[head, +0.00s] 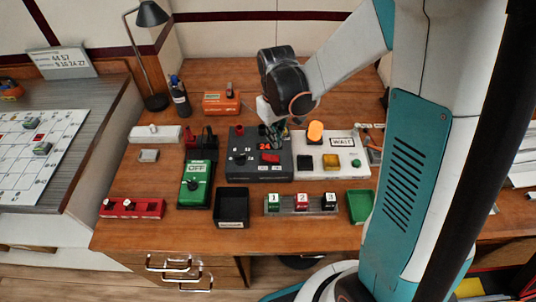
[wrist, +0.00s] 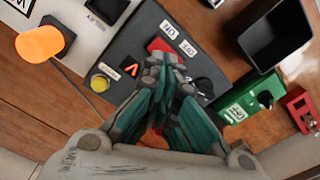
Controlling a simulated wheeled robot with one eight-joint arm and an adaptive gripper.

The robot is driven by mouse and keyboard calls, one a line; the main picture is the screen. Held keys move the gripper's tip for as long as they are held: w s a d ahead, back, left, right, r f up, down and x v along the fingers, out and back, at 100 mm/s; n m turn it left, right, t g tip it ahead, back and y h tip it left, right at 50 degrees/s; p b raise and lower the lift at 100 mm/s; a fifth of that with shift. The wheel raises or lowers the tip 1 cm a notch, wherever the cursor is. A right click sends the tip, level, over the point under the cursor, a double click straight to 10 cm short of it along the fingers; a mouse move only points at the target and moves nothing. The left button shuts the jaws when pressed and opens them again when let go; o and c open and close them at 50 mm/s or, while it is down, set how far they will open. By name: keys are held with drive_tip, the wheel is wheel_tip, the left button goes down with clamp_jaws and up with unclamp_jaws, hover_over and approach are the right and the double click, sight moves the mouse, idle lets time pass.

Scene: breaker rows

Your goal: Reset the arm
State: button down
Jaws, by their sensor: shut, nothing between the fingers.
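My gripper (head: 276,130) is at the back edge of a dark grey control box (head: 242,172) in the head view. In the wrist view my gripper (wrist: 165,62) has its teal fingers together, with nothing visible between them, over the same box (wrist: 128,45). A red rocker (wrist: 158,46) on the box shows just beyond the fingertips, near two white labels. I cannot tell whether the fingertips touch the box. The arm comes down from the upper right in the head view.
A green switch box (head: 196,182) marked OFF and a red block (head: 132,208) lie left. A white panel (head: 345,148) with a lit orange lamp (head: 315,131) is right. A black tray (head: 232,207), a three-button strip (head: 300,204) and a green tray (head: 360,206) stand in front.

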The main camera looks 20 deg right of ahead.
idle(0.5)
drive_tip(key=s+r+m+t, duration=0.2)
drive_tip(key=s+r+t, duration=0.5)
drive_tip(key=s+r, duration=0.8)
drive_tip(key=shift+r, duration=0.95)
